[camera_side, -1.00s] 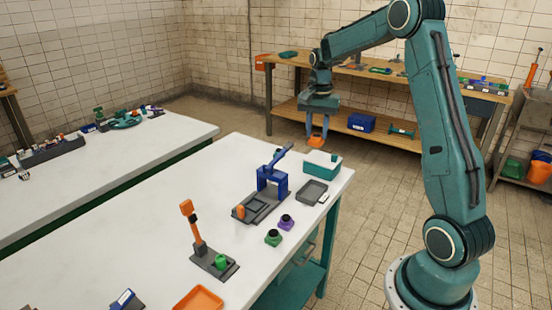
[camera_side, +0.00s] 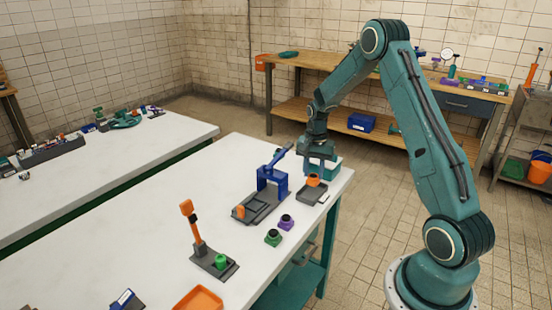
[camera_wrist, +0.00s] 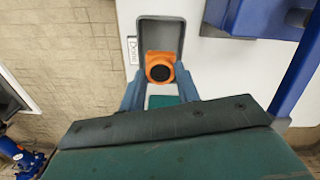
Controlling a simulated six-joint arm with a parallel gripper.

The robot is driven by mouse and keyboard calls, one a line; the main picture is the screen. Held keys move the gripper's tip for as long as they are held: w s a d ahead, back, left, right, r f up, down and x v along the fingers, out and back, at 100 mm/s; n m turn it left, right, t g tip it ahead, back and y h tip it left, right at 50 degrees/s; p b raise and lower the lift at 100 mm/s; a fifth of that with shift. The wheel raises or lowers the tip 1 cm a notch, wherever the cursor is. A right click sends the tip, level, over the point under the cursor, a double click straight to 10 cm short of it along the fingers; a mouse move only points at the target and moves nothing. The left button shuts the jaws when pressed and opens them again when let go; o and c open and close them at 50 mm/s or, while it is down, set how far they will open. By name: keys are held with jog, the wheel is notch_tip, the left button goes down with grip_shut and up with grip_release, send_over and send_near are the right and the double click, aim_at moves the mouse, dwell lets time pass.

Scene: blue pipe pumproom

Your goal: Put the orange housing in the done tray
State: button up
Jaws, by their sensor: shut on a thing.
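The orange housing (camera_side: 314,181) has a round black opening on top. My gripper (camera_side: 315,174) is shut on it and points down. In the wrist view the housing (camera_wrist: 151,58) sits between the two fingertips (camera_wrist: 160,80). The done tray (camera_side: 309,196) is a dark grey shallow tray near the table's right edge. In the wrist view it (camera_wrist: 162,27) has a "Done" label beside it. The housing overlaps the tray in both views and looks to be over it. I cannot tell whether it touches the tray's floor.
A blue press (camera_side: 271,180) stands just left of the tray; its blue body (camera_wrist: 262,15) shows in the wrist view. A teal box (camera_side: 334,170) is behind my gripper, partly hidden. Purple (camera_side: 286,222) and green (camera_side: 273,238) housings lie in front.

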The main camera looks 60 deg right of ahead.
aim_at(313, 176)
jog(key=shift+f, duration=2.1)
jog(key=shift+f, duration=0.15)
jog(key=o, duration=1.2)
jog(key=shift+c, duration=0.2)
notch_tip(313, 176, up, 12)
jog(key=shift+f, duration=0.1)
jog(key=shift+r, duration=0.3)
jog(key=shift+a, duration=0.1)
